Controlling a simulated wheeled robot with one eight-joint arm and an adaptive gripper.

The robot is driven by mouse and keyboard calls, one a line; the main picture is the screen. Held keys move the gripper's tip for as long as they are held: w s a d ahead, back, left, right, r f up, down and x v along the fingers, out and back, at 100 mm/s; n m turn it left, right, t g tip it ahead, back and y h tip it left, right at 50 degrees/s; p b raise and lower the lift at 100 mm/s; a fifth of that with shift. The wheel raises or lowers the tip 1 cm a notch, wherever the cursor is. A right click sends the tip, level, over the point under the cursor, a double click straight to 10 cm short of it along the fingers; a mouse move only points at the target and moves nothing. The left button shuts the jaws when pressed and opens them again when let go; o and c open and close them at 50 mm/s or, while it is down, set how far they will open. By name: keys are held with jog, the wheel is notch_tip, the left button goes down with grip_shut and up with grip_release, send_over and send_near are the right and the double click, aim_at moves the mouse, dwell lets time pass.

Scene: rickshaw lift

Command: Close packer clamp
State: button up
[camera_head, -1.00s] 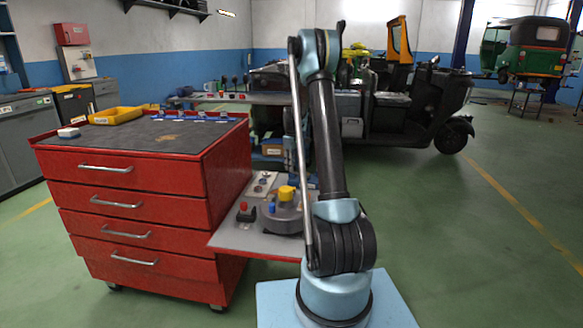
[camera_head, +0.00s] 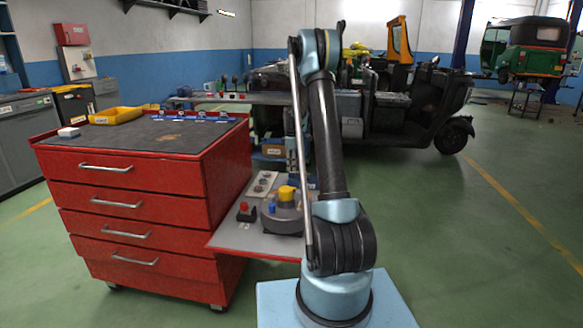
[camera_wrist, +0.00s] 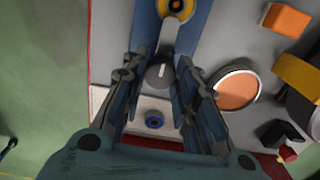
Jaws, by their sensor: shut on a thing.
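In the wrist view, the packer clamp shows as a grey lever (camera_wrist: 167,38) with a yellow ringed pivot, lying over a blue bar. The lever ends in a round grey knob (camera_wrist: 159,74). My gripper (camera_wrist: 162,72) has one finger on each side of this knob and is shut on it. Below the knob, a pale block (camera_wrist: 129,109) with a blue ring sits between the fingers. In the head view, my arm hides the gripper and the clamp.
The wrist view shows an orange-filled round cup (camera_wrist: 237,88) close right of the fingers, an orange block (camera_wrist: 286,20) and a black item with a red button (camera_wrist: 283,140). In the head view, a red drawer cabinet (camera_head: 130,215) with a grey side shelf (camera_head: 255,240) stands left of my arm.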

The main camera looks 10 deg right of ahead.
jog(key=shift+w+d, duration=0.1)
jog(key=shift+d, duration=0.05)
jog(key=o, duration=1.1)
jog(key=shift+c, duration=0.2)
notch_tip(320, 180, up, 12)
